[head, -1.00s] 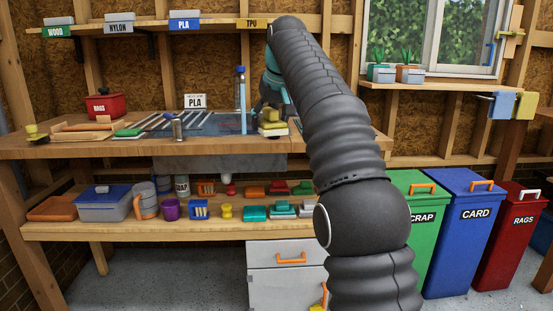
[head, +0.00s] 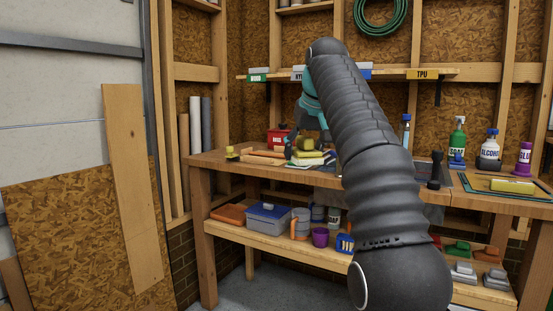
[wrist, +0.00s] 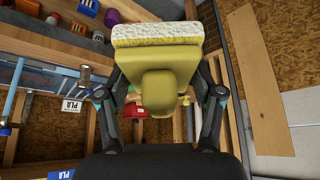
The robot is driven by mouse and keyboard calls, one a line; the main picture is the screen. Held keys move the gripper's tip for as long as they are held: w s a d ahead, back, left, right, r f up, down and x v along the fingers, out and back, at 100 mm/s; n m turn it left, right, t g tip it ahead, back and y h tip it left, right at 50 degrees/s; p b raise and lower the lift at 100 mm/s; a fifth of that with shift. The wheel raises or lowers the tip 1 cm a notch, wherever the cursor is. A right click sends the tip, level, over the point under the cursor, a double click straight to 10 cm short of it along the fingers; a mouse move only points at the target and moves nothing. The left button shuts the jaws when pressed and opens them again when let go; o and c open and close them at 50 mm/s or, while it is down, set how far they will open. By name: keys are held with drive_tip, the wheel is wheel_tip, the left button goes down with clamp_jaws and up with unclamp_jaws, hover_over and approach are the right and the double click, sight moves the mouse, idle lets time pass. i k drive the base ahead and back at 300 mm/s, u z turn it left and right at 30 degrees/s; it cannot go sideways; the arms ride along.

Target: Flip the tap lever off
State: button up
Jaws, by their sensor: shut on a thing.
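My gripper (head: 309,138) is shut on a yellow block with a rounded handle (wrist: 162,85) and a pale, sponge-like face (wrist: 157,34). The wrist view shows a finger at each side of the handle. In the head view the held block (head: 307,145) is over the left part of the workbench. A small grey metal post (wrist: 84,75), possibly the tap, shows to the left of the gripper in the wrist view, apart from it. Its lever cannot be made out. I cannot identify the tap in the head view, where my arm covers the middle of the bench.
The workbench (head: 205,158) holds a red box (head: 277,138) behind my gripper and a small yellow item (head: 232,153) at left. Soap (head: 457,135) and alcohol (head: 489,150) bottles stand at right. A label shelf (head: 440,72) hangs above. Boards lean on the left wall.

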sight(332, 153)
drive_tip(key=u, duration=0.65)
drive_tip(key=i, duration=2.25)
drive_tip(key=z, duration=2.1)
